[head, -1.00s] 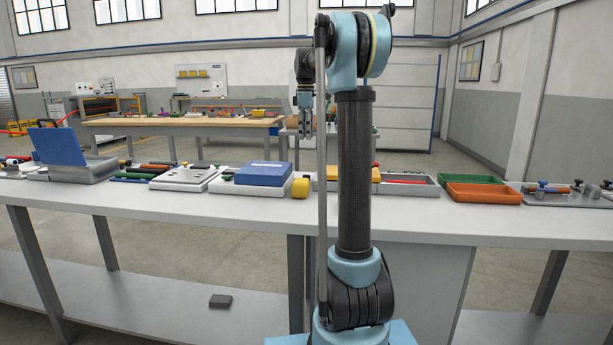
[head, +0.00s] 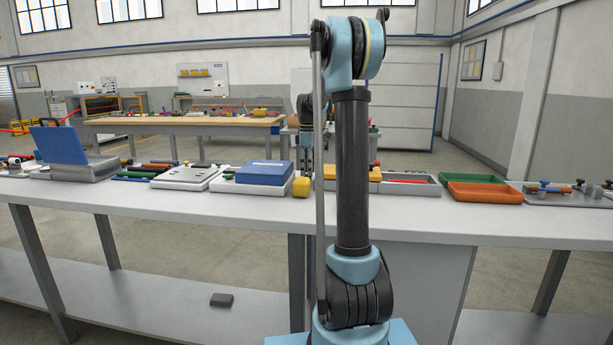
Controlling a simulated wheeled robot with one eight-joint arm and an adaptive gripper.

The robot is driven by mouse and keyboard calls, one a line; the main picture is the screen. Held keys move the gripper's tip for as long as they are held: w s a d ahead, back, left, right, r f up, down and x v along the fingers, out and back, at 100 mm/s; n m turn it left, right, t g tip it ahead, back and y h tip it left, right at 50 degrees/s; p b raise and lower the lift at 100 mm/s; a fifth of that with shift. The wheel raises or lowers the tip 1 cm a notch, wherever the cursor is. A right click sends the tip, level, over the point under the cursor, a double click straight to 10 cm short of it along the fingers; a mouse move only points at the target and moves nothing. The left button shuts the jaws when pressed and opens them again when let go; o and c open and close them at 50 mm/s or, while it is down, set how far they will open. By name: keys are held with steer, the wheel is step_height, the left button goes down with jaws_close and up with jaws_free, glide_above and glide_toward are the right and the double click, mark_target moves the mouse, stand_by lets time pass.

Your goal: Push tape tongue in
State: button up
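My gripper (head: 305,172) points down over the workbench, just above and behind a small yellow object (head: 300,187) as seen in the head view. My arm's column partly hides the area to its right. The gripper is small here, and its finger opening cannot be made out. The yellow object sits near the right end of a white tray with a blue box, and may be the tape; no tongue can be made out on it. I cannot tell whether the gripper touches anything.
The blue box (head: 264,173) lies on the white tray (head: 228,186). The bench's front strip is clear.

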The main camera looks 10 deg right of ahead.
steer(key=shift+f, duration=1.1)
jaws_close()
steer(key=shift+s+a, duration=0.35)
steer(key=shift+s, duration=0.7)
steer(key=shift+s+a, duration=0.35)
steer(key=shift+s, duration=0.75)
steer(key=shift+s+a, duration=0.35)
steer(key=shift+s, duration=0.7)
jaws_free()
steer(key=shift+r, duration=0.15)
step_height(320, 180, up, 12)
steer(key=shift+f, duration=0.2)
